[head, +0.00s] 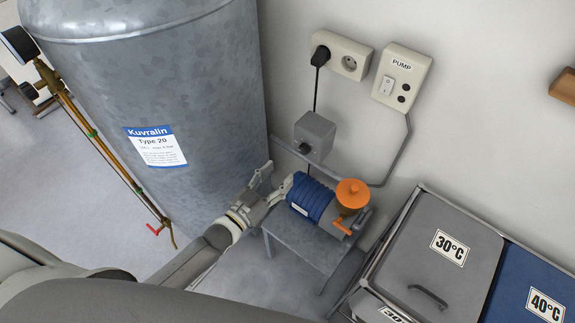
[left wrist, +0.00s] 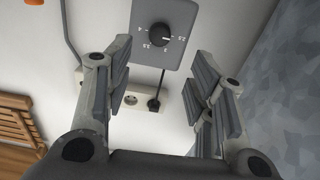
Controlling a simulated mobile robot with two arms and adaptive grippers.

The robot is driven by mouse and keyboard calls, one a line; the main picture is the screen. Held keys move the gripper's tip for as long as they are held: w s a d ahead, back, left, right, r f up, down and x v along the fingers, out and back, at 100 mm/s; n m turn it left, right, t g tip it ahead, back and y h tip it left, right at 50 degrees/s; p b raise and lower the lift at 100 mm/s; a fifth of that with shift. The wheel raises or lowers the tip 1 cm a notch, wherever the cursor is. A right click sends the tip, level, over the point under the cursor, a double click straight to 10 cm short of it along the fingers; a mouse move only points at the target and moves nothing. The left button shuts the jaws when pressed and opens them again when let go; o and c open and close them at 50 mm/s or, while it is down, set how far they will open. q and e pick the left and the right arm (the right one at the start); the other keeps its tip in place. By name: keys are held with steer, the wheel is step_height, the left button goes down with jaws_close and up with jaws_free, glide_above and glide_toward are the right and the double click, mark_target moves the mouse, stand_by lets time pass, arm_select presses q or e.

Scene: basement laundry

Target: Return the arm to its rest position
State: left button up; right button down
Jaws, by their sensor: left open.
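My left gripper (head: 276,182) is open and empty in the head view, with its arm coming in from the lower left. It is in front of and a little below a grey box with a dark knob (head: 315,136) on the wall. In the left wrist view, both fingers stand wide apart, and the knob (left wrist: 160,35) with a numbered scale shows beyond and between them, apart from the fingers. My right gripper is not in view.
A large grey tank (head: 165,80) stands at the left of the gripper. A blue pump (head: 312,199) with an orange top sits on a small metal stand (head: 310,250) close to the gripper. Lidded bins (head: 440,245) stand at the lower right. Sockets (head: 342,55) and a pump switch (head: 402,77) are on the wall.

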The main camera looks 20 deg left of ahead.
arm_select(q)
steer(key=shift+v, duration=0.85)
steer(key=s+a+f+n+g+y, duration=0.1)
steer(key=s+a+f+g+y, duration=0.15)
steer(key=s+f, duration=0.45)
steer(key=s+a+f+g+y, duration=0.1)
steer(key=s+a+f+g, duration=0.15)
steer(key=f, duration=0.95)
steer(key=s+a+f+n+g+y, duration=0.1)
steer(key=s+f+g+y, duration=0.15)
steer(key=s+f, duration=0.45)
steer(key=s+f+g, duration=0.4)
steer(key=s+f, duration=0.2)
steer(key=s, duration=0.6)
steer(key=s+f+g, duration=0.4)
steer(key=s+f, duration=0.3)
steer(key=s, duration=0.4)
steer(key=shift+s+a+f+y, duration=0.3)
steer(key=shift+s+a+y, duration=0.05)
steer(key=shift+a+y, duration=0.1)
